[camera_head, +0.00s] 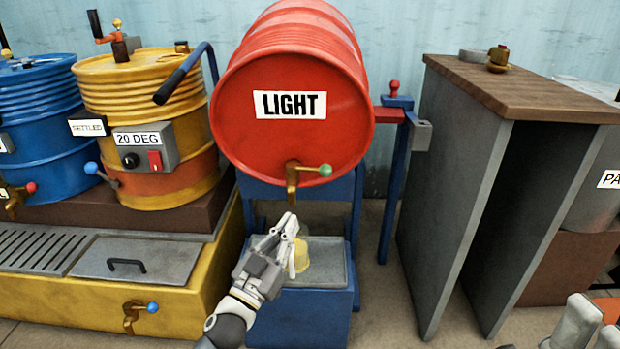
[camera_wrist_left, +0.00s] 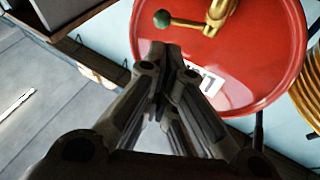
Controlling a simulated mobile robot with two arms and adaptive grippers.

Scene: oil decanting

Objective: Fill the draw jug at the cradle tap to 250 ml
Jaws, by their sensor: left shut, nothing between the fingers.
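The red drum labelled LIGHT (camera_head: 262,135) lies on its side in a blue cradle. Its brass tap (camera_head: 292,180) has a lever with a green knob (camera_head: 325,170); the tap also shows at the top of the left wrist view (camera_wrist_left: 215,14). A clear jug with yellow in it (camera_head: 304,256) stands on the grey-topped blue stand below the tap, partly hidden by my left gripper. My left gripper (camera_head: 287,224) is shut and empty, in front of the jug and below the tap. My right gripper (camera_head: 592,335) shows only partly at the bottom right corner; its jaws are unclear.
Yellow (camera_head: 105,90) and blue (camera_head: 40,140) drums stand at left above a yellow base (camera_head: 190,305) with a grated top. A bench with a wooden top (camera_head: 530,90) stands at right, with small items on it. Open floor (camera_head: 385,285) lies between stand and bench.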

